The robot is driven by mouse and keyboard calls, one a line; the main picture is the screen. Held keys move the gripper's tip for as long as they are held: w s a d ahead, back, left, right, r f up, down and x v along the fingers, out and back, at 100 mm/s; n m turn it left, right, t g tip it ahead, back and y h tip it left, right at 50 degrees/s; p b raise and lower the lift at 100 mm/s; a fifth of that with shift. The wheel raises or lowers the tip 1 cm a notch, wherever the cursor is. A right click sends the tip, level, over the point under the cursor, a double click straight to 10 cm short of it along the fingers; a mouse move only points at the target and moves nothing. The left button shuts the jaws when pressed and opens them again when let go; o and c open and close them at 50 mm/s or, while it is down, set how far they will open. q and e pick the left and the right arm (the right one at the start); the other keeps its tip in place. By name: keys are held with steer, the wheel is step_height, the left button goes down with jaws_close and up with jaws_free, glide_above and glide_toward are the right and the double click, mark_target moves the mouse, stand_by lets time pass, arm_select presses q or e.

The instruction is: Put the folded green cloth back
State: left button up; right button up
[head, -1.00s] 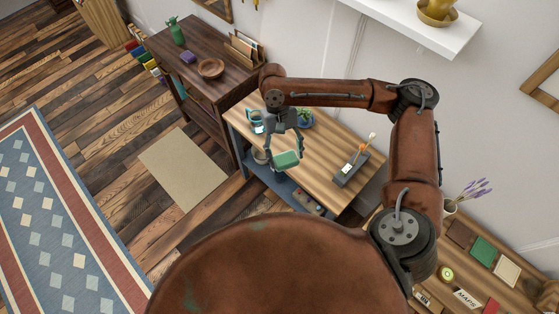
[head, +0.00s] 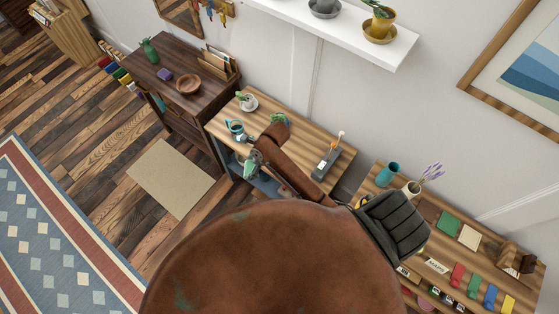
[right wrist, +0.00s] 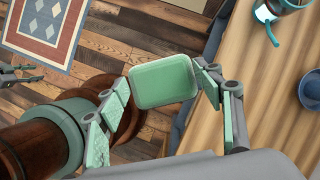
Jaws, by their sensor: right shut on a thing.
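My right gripper (head: 256,158) is shut on the folded green cloth (head: 250,169), seen small and partly covered by my brown arm in the head view. In the right wrist view the cloth (right wrist: 163,82) is a flat green rounded block, pinched between the green-padded fingers of the right gripper (right wrist: 164,90). It is held beside the long edge of the striped wooden table (head: 225,121). A dark jaw-like part at the left edge of the right wrist view may be my left gripper (right wrist: 20,75); its state is unclear.
A second table with several small items (head: 448,226) is at right. Floor by the beige mat (head: 171,178) is clear.

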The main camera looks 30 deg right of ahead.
steer(key=w+d+f, duration=0.1)
steer(key=d+f, duration=0.2)
steer(key=d, duration=0.2)
steer(key=w+d+f+m, duration=0.1)
steer(key=d+f, duration=0.3)
steer(key=d, duration=0.1)
steer(key=w+d+f+m+p, duration=0.1)
steer(key=d+f, duration=0.2)
steer(key=d, duration=0.2)
steer(key=shift+w+f+t+h, duration=0.2)
steer(key=shift+f+t+h, duration=0.2)
steer(key=shift+w+d+f, duration=0.1)
steer(key=shift+d+f, duration=0.2)
steer(key=shift+f, duration=1.75)
steer(key=shift+f, duration=0.2)
steer(key=o, duration=0.9)
steer(key=shift+r, duration=0.15)
